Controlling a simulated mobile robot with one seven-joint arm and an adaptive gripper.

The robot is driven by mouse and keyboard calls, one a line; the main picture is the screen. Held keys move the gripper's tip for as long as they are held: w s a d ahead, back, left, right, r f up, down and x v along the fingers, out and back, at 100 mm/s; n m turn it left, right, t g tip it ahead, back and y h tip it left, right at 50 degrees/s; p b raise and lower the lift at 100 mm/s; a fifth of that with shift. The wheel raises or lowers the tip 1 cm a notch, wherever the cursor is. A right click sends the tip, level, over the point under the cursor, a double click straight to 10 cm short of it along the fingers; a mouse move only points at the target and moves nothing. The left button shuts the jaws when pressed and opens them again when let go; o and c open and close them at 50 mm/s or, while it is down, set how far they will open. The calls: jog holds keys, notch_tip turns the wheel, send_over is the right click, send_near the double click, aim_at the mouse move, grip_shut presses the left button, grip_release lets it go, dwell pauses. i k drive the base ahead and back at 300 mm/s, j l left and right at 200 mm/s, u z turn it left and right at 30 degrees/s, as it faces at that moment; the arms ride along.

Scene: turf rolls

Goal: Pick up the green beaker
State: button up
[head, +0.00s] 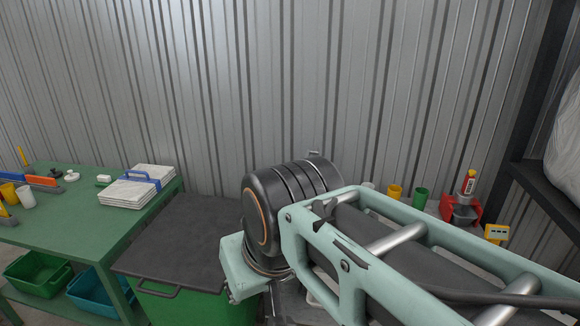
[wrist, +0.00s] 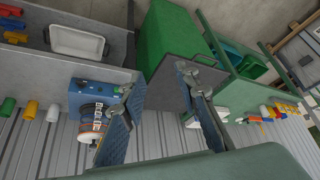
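The green beaker (head: 420,198) stands upright at the right of the head view, beside a yellow cup (head: 394,191) and left of a red holder. In the head view my arm hides the gripper and much of the bench.
A blue machine (wrist: 90,98) stands close to one finger. A green bin with a dark lid (head: 185,240) stands between the bench and a green table (head: 75,220) holding papers and cups. A red holder (head: 461,210) and a dark shelf frame (head: 540,190) are at the right.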

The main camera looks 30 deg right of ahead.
aim_at(422, 194)
jog(key=z, duration=1.95)
jog(key=j+z, duration=0.2)
jog(key=z, duration=0.25)
jog(key=j+z, duration=0.2)
jog(key=z, duration=0.25)
jog(key=k+j+z, duration=0.15)
jog(key=z, duration=0.3)
jog(key=u, duration=1.2)
jog(key=i+l+u, duration=0.45)
jog(key=i+l, duration=0.45)
